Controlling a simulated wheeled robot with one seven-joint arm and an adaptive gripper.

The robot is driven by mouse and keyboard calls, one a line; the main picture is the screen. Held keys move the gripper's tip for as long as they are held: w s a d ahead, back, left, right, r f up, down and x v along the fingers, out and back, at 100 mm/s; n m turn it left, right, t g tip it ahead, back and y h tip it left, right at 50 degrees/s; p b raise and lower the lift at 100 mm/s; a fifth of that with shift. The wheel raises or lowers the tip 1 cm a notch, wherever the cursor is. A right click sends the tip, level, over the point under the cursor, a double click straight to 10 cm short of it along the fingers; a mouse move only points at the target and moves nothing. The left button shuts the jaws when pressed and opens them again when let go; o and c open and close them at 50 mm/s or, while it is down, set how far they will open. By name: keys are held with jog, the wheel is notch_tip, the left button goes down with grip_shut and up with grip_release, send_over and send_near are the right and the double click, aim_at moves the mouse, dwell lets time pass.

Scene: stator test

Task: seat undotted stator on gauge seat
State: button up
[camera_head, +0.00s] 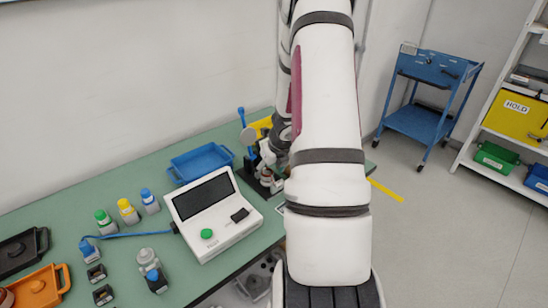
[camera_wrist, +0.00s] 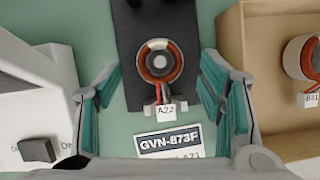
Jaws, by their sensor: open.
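A stator (camera_wrist: 143,64) with a copper-red ring, red leads and a white tag reading A22 sits on a black base plate (camera_wrist: 128,25) in the wrist view. A pale round centre shows inside the ring. My gripper (camera_wrist: 158,68) is open, with a teal-padded finger on each side of this stator and apart from it. A second stator (camera_wrist: 300,58), tagged B31, lies in a cardboard box at the right edge, partly cut off. I see no clear dot on either stator.
A label card (camera_wrist: 168,141) reading GVN-873F lies below the stator. The cardboard box (camera_wrist: 243,60) stands close to the right finger, and the white tester (camera_head: 213,215) stands to the left. A blue tray (camera_head: 201,163) and several bottles are on the green table.

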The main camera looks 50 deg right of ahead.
jog(key=v, duration=0.9)
jog(key=shift+r, duration=0.3)
jog(key=shift+s+a, duration=0.1)
